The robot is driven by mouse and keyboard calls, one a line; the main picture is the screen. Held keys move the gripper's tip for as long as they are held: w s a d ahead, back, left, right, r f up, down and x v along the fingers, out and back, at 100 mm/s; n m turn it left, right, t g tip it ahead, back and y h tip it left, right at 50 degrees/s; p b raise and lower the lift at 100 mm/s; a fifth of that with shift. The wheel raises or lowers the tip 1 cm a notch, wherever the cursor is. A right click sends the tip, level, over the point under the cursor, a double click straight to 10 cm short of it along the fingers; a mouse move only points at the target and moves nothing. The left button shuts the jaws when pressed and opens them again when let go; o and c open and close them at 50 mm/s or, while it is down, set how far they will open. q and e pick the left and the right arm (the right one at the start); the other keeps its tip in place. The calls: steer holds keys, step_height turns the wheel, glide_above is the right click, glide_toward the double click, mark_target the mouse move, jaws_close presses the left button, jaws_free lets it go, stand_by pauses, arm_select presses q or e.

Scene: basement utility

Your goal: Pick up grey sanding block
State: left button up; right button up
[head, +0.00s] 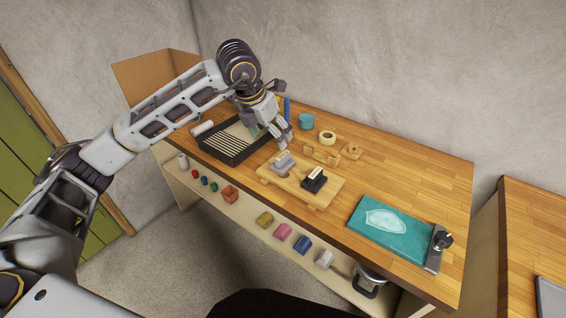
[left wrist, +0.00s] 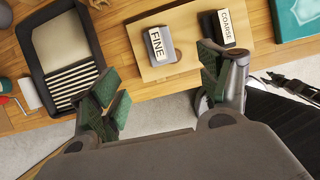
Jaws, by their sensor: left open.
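The grey sanding block (head: 283,161) sits on the left part of a raised wooden board (head: 272,174) on the workbench. In the left wrist view the grey block (left wrist: 171,55) carries a white label reading FINE. A black block (head: 313,181) labelled COARSE stands to its right on the same board; it also shows in the left wrist view (left wrist: 241,39). My left gripper (head: 284,143) is open and empty, just above and behind the grey block in the head view. In the left wrist view its fingers (left wrist: 160,88) are spread apart, with the block beyond them.
A black paint tray (head: 233,158) with a striped insert lies left of the board. A tape roll (head: 327,137), teal cup (head: 306,121) and small wooden pieces (head: 321,155) lie behind. A teal mat (head: 391,226) lies right. A lower shelf holds several coloured items.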

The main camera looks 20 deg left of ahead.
arm_select(q)
steer(key=shift+f, duration=0.85)
glide_above(282, 156)
steer(key=s, duration=0.3)
steer(key=f, duration=0.5)
steer(key=shift+w+a, duration=0.25)
steer(key=shift+a, duration=0.1)
steer(key=shift+w+d+f, duration=0.1)
steer(key=shift+w+f, duration=0.1)
steer(key=shift+f, duration=0.45)
arm_select(e)
steer(key=shift+w+a+r, duration=0.2)
steer(key=shift+a, duration=0.05)
arm_select(q)
steer(key=shift+w+f+p, duration=0.15)
steer(key=shift+p, duration=0.15)
arm_select(e)
steer(key=shift+s+d, duration=0.1)
